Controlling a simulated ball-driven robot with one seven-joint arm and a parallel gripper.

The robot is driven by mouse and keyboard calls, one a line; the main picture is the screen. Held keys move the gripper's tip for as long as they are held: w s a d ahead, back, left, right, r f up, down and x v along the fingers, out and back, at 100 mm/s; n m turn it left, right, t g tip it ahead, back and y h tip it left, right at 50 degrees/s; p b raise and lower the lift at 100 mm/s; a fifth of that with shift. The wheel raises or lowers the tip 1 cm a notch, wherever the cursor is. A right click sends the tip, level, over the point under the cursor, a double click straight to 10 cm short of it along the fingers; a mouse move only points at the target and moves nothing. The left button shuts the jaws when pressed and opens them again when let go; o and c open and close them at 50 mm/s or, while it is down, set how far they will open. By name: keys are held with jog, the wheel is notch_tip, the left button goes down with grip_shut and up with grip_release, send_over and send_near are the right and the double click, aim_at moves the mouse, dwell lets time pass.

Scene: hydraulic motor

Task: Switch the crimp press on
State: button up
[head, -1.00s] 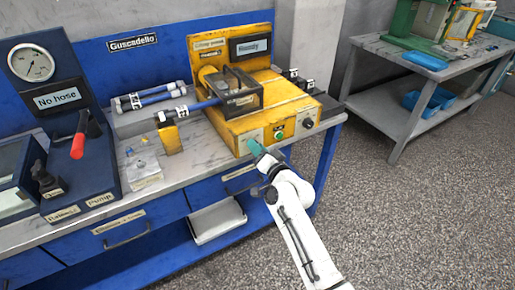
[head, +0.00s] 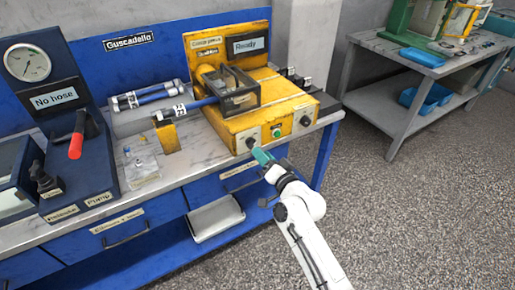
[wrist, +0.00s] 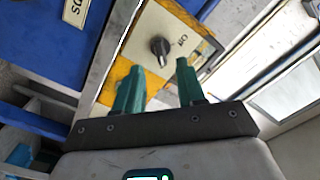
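The crimp press (head: 228,124) is a yellow machine on the workbench, and its display (head: 250,45) reads "Ready". A dark rotary knob (head: 250,142) sits on a pale plate at the left of its front face. In the wrist view the black knob (wrist: 161,48) has a label beside it that is hard to read. My gripper (head: 258,153) is just in front of this knob in the head view. In the wrist view my gripper (wrist: 160,64) has its two teal fingers apart, one on each side below the knob, with nothing between them.
A green button (head: 277,132) and a second dark knob (head: 305,121) are on the press front to the right. A blue pump unit (head: 85,165) stands at left. The floor to the right is clear.

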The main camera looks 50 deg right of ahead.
jog(key=v, duration=0.5)
jog(key=shift+s+a, duration=0.1)
jog(key=shift+s, duration=0.2)
jog(key=s+a+f+n+g+y, duration=0.55)
jog(key=a+f+n+g, duration=0.2)
jog(key=a, duration=0.35)
jog(key=s+a+f+n+g, duration=0.1)
jog(key=s+g, duration=0.3)
jog(key=s, duration=0.5)
jog(key=s+a+f+n+g, duration=0.1)
jog(key=s+a+n+g, duration=0.2)
jog(key=s, duration=0.7)
jog(key=shift+f+g+h, duration=0.2)
jog(key=shift+g+h, duration=0.15)
jog(key=shift+g, duration=0.6)
jog(key=shift+n, duration=0.25)
jog(key=shift+c, duration=0.2)
